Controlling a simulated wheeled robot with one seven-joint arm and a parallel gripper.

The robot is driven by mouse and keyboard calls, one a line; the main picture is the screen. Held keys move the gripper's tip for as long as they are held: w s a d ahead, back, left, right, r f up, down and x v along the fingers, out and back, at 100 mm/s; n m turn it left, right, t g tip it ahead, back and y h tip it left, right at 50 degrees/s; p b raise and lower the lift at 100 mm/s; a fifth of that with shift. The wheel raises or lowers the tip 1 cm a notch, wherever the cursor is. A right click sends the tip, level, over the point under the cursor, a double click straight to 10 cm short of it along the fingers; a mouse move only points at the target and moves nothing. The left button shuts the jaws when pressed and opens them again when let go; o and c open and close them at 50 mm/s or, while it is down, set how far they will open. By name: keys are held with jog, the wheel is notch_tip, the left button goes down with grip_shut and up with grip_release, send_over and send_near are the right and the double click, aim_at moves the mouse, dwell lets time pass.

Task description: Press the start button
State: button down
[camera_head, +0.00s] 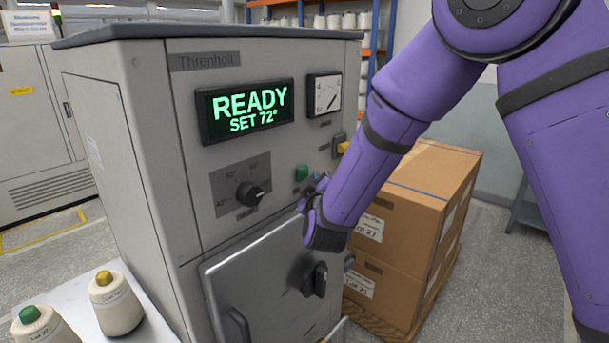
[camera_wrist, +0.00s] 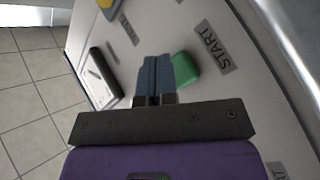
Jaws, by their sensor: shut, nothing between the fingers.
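The green start button (camera_head: 302,172) is on the front panel of the grey machine (camera_head: 140,130), below the lit display (camera_head: 245,108) that reads "READY SET 72°". In the wrist view the green button (camera_wrist: 185,70) sits beside a label (camera_wrist: 212,47) reading "START". My gripper (camera_head: 322,183) is in front of the panel, just right of and below the button in the head view. In the wrist view my gripper's fingers (camera_wrist: 154,75) are shut together and empty, right beside the button and partly overlapping its edge. Whether they touch it I cannot tell.
A dial knob (camera_head: 250,193) and a door with a black latch (camera_head: 315,280) are on the machine front. Cardboard boxes (camera_head: 410,220) stand close on the right. Thread cones (camera_head: 115,302) stand on a white surface at lower left.

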jog(key=shift+w+a, duration=0.15)
jog(key=shift+w+a, duration=0.15)
dwell(0.4)
jog(key=shift+w+a, duration=0.25)
jog(key=shift+a, duration=0.15)
dwell(0.8)
jog(key=shift+s+d, duration=0.1)
jog(key=shift+d, duration=0.05)
jog(key=shift+s+d, duration=0.45)
jog(key=shift+d, duration=0.1)
dwell(0.4)
jog(key=shift+s+d, duration=0.75)
jog(key=shift+d, duration=0.25)
jog(key=shift+s+d, duration=0.75)
jog(key=shift+d, duration=0.25)
